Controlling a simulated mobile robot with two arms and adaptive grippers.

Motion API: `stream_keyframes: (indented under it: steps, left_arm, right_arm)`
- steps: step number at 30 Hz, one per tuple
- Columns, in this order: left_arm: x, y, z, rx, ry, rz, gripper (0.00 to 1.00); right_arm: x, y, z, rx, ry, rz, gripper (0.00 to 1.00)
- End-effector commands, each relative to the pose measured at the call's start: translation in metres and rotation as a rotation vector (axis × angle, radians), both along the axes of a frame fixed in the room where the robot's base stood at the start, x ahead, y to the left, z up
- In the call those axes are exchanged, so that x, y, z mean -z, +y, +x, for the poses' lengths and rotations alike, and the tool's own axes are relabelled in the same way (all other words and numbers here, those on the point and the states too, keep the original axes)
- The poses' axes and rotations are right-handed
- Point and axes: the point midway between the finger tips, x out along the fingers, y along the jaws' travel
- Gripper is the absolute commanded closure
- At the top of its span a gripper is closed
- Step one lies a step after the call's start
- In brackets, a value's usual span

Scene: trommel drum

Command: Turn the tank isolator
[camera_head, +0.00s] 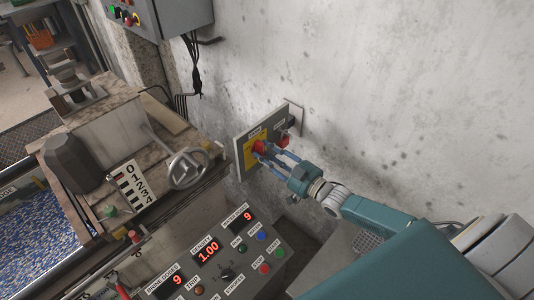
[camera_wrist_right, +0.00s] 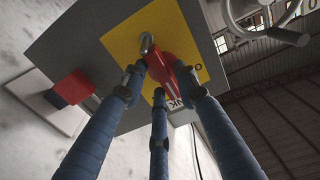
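The tank isolator is a red rotary handle (camera_head: 259,146) on a yellow plate (camera_head: 250,158), on a grey panel (camera_head: 240,172) at the wall. In the right wrist view the red handle (camera_wrist_right: 168,50) lies slantwise across the yellow plate (camera_wrist_right: 121,42). My right gripper (camera_head: 266,153) reaches the handle from the lower right. In the wrist view its blue fingers (camera_wrist_right: 160,72) stand around the handle, tips close on both sides. Whether they press on it cannot be told. The fingers cover part of the handle and plate. My left gripper is not in view.
A second red and black switch (camera_head: 284,139) sits just right of the handle on the panel. A handwheel (camera_head: 188,168) stands to the left. A console (camera_head: 215,262) with displays and buttons is below. Bare wall (camera_head: 400,90) fills the right.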

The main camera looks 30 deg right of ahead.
Motion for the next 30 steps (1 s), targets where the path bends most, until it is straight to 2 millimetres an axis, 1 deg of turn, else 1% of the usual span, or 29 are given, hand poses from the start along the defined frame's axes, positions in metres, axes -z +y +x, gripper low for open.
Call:
stream_keyframes:
  steps: [5, 8, 11, 18, 21, 25, 30]
  left_arm:
    - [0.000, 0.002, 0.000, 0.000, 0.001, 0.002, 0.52]
    - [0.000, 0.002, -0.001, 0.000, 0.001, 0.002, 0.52]
    - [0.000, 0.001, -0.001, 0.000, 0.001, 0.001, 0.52]
    - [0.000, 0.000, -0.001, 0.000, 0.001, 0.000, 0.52]
    - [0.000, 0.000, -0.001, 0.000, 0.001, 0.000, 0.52]
    - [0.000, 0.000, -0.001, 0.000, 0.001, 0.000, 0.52]
    - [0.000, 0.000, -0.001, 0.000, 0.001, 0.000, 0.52]
  right_arm:
    - [0.001, 0.000, -0.001, -0.001, 0.001, -0.003, 0.70]
    - [0.002, -0.002, -0.008, -0.001, 0.002, -0.002, 0.70]
    - [0.003, -0.007, -0.021, -0.001, 0.005, -0.002, 0.70]
    - [0.004, -0.023, -0.070, -0.001, 0.008, -0.003, 0.70]
    - [0.003, -0.029, -0.087, -0.002, 0.006, -0.002, 0.70]
    - [0.002, -0.035, -0.103, -0.002, 0.003, -0.002, 0.70]
    - [0.001, -0.039, -0.112, -0.001, 0.001, -0.001, 0.70]
